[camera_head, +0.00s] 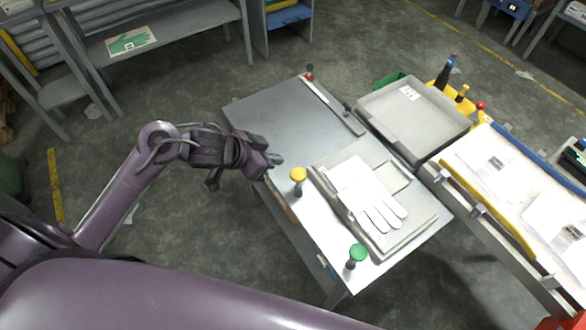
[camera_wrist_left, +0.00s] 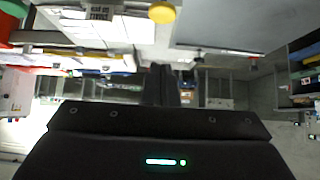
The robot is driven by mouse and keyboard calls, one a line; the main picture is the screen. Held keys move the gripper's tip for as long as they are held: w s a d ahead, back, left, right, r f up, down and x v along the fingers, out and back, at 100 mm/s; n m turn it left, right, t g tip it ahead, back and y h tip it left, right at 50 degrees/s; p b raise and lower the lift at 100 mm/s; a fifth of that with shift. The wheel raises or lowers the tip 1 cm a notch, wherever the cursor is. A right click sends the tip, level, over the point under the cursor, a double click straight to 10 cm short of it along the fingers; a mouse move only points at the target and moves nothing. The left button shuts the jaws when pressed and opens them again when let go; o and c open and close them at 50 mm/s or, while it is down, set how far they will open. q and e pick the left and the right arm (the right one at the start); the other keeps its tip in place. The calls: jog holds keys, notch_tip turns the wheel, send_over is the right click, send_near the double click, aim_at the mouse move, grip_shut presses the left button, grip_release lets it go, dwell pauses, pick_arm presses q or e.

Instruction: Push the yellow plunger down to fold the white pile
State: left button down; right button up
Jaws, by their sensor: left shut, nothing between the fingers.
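The yellow plunger (camera_head: 298,175) stands upright at the near left edge of the metal table, its round cap raised on a dark stem. Its yellow cap also shows at the top of the left wrist view (camera_wrist_left: 162,12). The white pile of gloves (camera_head: 368,198) lies flat in a grey folding tray (camera_head: 398,240) just right of the plunger. My left gripper (camera_head: 276,159) is shut and empty, a little left of and behind the yellow plunger in the head view, apart from it. My right gripper is not in view.
A green-capped plunger (camera_head: 358,252) stands at the table's near corner. A grey bin (camera_head: 412,112) and a bench with white packets (camera_head: 490,165) stand to the right. The table's left half (camera_head: 275,115) is clear.

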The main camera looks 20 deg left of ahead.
pick_arm(q)
send_over(302, 171)
jog(key=s+a, duration=0.2)
jog(key=s, duration=0.1)
jog(key=f, duration=0.5)
jog(key=shift+w+d+f, duration=0.1)
jog(key=shift+w+d, duration=0.05)
jog(key=shift+w, duration=0.1)
notch_tip(302, 171, down, 3)
jog(key=shift+r, duration=0.15)
jog(key=shift+f+p, duration=0.35)
jog(key=shift+f, duration=0.5)
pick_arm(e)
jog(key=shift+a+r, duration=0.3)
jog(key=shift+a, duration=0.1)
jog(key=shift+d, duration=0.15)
